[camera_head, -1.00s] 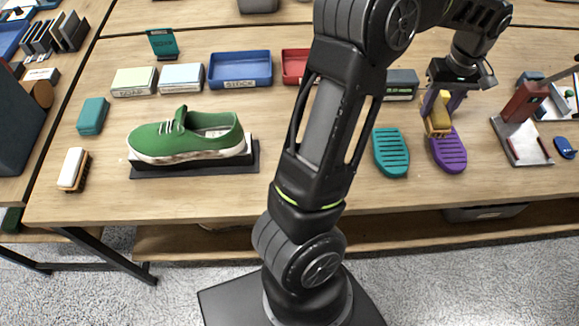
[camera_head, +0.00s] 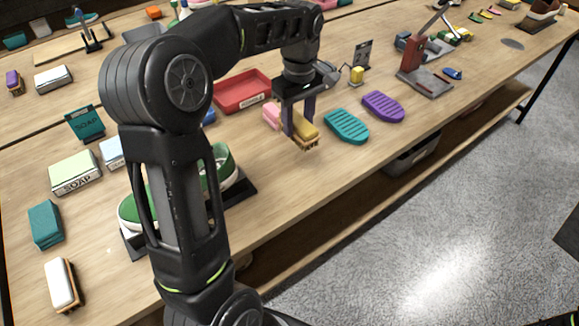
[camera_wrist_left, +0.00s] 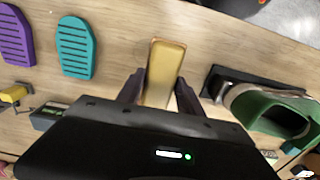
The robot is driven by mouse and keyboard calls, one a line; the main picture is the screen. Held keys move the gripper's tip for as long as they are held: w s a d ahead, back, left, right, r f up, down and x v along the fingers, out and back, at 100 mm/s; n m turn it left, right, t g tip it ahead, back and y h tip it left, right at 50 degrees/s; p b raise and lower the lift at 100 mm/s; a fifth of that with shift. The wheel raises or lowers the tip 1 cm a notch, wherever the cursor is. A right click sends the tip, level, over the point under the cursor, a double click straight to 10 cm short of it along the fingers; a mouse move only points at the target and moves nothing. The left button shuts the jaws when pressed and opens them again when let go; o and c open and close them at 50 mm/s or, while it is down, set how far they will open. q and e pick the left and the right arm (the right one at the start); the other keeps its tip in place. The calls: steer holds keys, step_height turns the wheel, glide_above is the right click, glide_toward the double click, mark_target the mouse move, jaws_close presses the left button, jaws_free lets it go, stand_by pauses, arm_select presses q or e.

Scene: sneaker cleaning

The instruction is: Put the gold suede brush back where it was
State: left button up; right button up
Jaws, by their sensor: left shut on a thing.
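My left gripper (camera_head: 300,122) is shut on the gold suede brush (camera_head: 307,130), with one finger on either side of it. The brush is bristles down, left of the teal ribbed pad (camera_head: 346,127); I cannot tell whether it touches the table. In the left wrist view the gold brush (camera_wrist_left: 164,70) sits between the fingers (camera_wrist_left: 160,92), between the teal pad (camera_wrist_left: 75,47) and the green sneaker (camera_wrist_left: 275,115). My right gripper is not in view.
A purple ribbed pad (camera_head: 383,106) lies right of the teal one. A pink object (camera_head: 272,116) and a red tray (camera_head: 243,91) are behind the gripper. My arm partly hides the green sneaker (camera_head: 222,168). The table (camera_head: 300,185) in front of the brush is clear.

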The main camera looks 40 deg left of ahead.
arm_select(q)
steer(key=shift+f+p, duration=0.3)
steer(key=shift+f, duration=2.8)
steer(key=shift+f, duration=1.9)
steer(key=shift+f, duration=0.2)
steer(key=o, duration=1.3)
steer(key=shift+r, duration=0.1)
step_height(320, 180, up, 12)
steer(key=shift+r, duration=0.15)
